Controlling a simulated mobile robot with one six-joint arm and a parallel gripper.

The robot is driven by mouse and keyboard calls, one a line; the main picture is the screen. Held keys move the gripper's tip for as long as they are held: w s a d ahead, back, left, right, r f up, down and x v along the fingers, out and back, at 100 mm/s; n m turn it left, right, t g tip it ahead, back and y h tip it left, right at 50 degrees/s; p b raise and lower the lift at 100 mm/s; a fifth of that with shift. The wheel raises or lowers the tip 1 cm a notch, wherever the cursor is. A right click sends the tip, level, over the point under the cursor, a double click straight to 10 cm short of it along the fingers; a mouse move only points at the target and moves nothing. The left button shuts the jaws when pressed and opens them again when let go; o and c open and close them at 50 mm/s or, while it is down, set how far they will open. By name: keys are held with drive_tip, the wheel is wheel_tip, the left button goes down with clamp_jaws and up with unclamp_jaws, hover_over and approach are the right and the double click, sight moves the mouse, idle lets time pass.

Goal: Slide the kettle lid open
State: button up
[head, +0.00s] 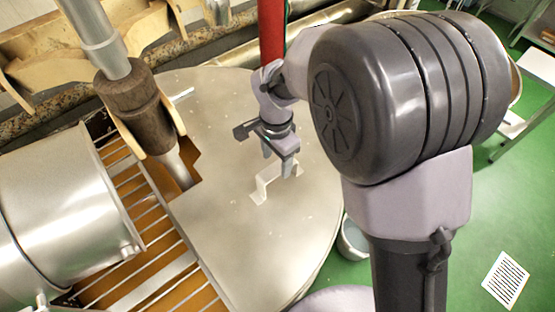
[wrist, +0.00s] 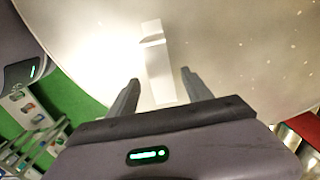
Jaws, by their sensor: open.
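The kettle lid (head: 235,225) is a large flat grey metal plate over the right part of the kettle. It fills the upper part of the wrist view (wrist: 235,45). A bent strap handle (head: 265,182) stands on the lid. My gripper (head: 279,172) is over the lid at the handle, with its fingers pointing down. In the wrist view my gripper (wrist: 158,85) is open, one finger on each side of the handle (wrist: 157,65). I cannot tell whether a finger touches it. Left of the lid, a grate shows brown contents below.
A wooden-sleeved stirrer shaft (head: 135,105) passes down at a notch in the lid's edge. A large metal drum (head: 60,205) stands at the left over the grate (head: 150,260). A red pipe (head: 272,30) rises behind my gripper. A bucket (head: 353,240) stands on the green floor.

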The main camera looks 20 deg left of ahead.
drive_tip(key=shift+w+f, duration=0.15)
drive_tip(key=shift+f, duration=0.7)
clamp_jaws()
idle(0.8)
